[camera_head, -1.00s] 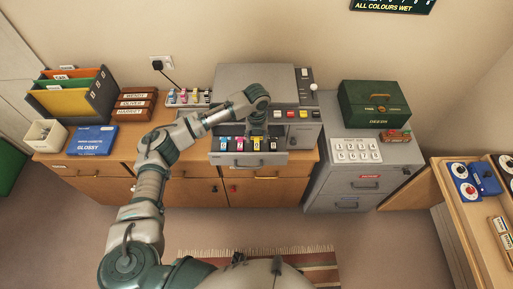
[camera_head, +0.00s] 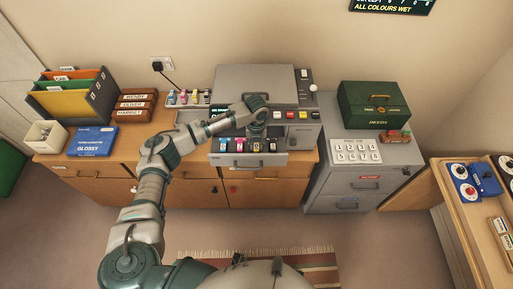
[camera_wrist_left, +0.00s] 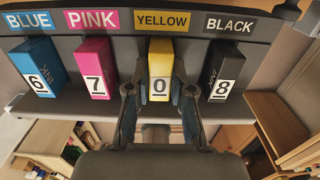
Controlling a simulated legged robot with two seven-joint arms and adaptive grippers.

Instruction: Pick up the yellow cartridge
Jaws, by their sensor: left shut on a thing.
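In the head view, my left gripper (camera_head: 257,137) is over the pulled-out front tray of the grey printer (camera_head: 213,160), and hides much of the yellow cartridge. The blue cartridge (camera_wrist_left: 40,66) and pink cartridge (camera_wrist_left: 94,66) stand to its left, and the black cartridge (camera_wrist_left: 224,70) to its right. My right gripper is not in view.
Small coloured bottles (camera_head: 184,97) stand on a tray left of the printer. A blue GLOSSY box (camera_head: 92,141) and file holders (camera_head: 72,95) are further left. A grey cabinet (camera_head: 367,185) with a green box (camera_head: 376,103) stands to the right.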

